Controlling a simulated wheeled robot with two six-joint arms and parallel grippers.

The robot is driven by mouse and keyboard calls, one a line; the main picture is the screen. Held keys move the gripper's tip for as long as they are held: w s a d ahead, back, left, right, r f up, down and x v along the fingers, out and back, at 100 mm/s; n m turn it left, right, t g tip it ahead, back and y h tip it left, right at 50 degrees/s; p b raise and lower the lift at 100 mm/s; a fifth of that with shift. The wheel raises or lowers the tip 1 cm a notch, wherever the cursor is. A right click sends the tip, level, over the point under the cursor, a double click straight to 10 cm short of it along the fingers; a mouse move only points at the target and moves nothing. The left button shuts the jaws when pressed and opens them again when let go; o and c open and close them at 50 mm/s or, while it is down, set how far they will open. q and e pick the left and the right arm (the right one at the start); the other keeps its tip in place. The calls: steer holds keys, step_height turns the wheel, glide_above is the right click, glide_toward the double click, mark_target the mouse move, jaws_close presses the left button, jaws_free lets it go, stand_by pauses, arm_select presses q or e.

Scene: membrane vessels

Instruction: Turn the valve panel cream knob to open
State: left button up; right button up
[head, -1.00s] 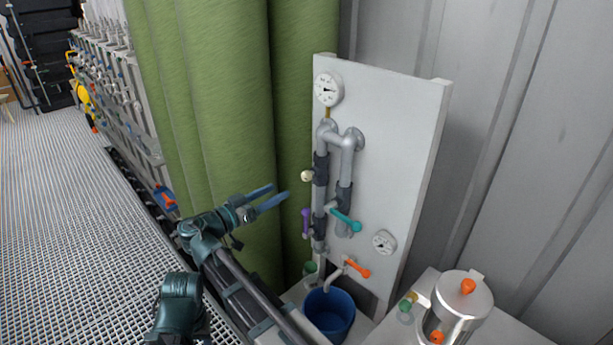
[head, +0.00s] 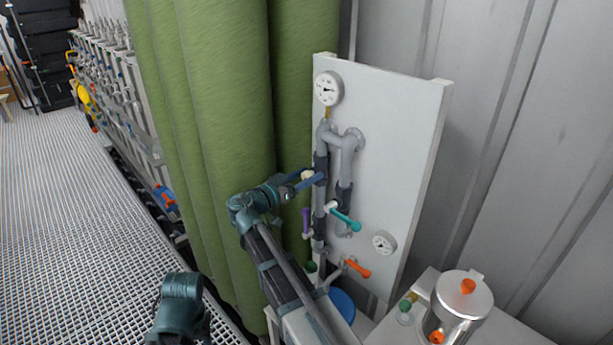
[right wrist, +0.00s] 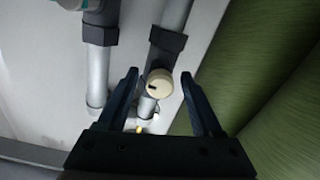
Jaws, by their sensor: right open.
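The valve panel (head: 395,130) is an upright white board with grey pipes. The cream knob (head: 307,175) is a small round knob on the left pipe. My right gripper (head: 311,178) is at it, with its blue fingers on either side. In the right wrist view the cream knob (right wrist: 160,82) shows a dark slot mark on its face and sits between the two fingertips of my right gripper (right wrist: 160,78). The fingers are open, with visible gaps on both sides. The left gripper cannot be made out in the head view.
A purple handle (head: 306,221), a teal handle (head: 345,219) and an orange handle (head: 357,268) are below the knob. A blue bucket (head: 342,303) stands under the pipes. A metal pot (head: 462,305) is at the lower right.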

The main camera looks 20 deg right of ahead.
jaws_close()
